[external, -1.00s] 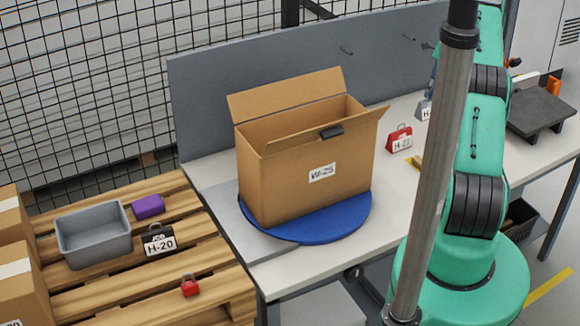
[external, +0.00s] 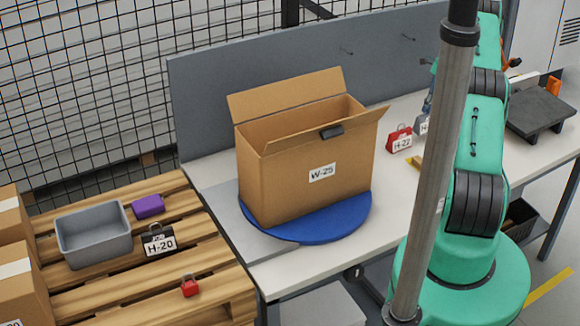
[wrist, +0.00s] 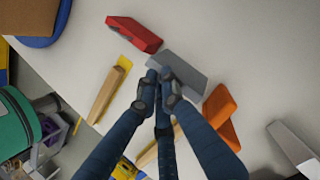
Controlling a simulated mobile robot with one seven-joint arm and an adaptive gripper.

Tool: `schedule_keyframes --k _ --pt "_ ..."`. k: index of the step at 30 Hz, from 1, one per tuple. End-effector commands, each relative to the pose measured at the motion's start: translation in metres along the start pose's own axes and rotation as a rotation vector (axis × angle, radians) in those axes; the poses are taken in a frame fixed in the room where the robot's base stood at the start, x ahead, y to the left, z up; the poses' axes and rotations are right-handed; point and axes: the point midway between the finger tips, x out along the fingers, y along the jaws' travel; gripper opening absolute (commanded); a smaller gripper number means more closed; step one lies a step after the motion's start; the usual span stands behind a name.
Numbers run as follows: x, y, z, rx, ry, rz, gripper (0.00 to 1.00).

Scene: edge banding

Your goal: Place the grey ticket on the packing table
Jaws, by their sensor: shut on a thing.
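The grey ticket (external: 421,124) carries a white label starting with "H-". In the external view it is at the packing table (external: 290,273), right of a red ticket, and partly hidden by the grey pole. In the wrist view the grey ticket (wrist: 189,76) is a flat grey slab at the fingertips. My gripper (wrist: 165,84) is shut on it, with its dark blue fingers close together. I cannot tell whether the ticket touches the table surface. In the external view my gripper is mostly hidden behind the pole.
The red ticket (external: 399,139), labelled H-27, stands close by on the left. A wooden-handled tool (wrist: 106,94) and an orange object (wrist: 221,112) lie near my fingers. An open carton (external: 310,190) stands on a blue turntable (external: 335,225). A dark stand (external: 541,108) is at the right.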

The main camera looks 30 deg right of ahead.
Motion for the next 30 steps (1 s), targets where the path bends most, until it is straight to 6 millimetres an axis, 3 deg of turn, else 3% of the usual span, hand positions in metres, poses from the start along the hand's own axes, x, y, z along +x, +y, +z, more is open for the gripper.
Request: schedule_keyframes --k 9,24,25,27,30 --pt "0.029 -0.001 -0.012 0.001 -0.001 0.002 0.00" --pt "0.036 -0.002 -0.015 0.001 0.000 0.001 0.00" --pt "0.035 -0.002 -0.015 0.000 0.000 0.001 0.12" --pt "0.035 -0.002 -0.015 0.000 0.000 0.001 0.25" --pt "0.035 -0.002 -0.015 0.000 0.000 0.001 0.25"
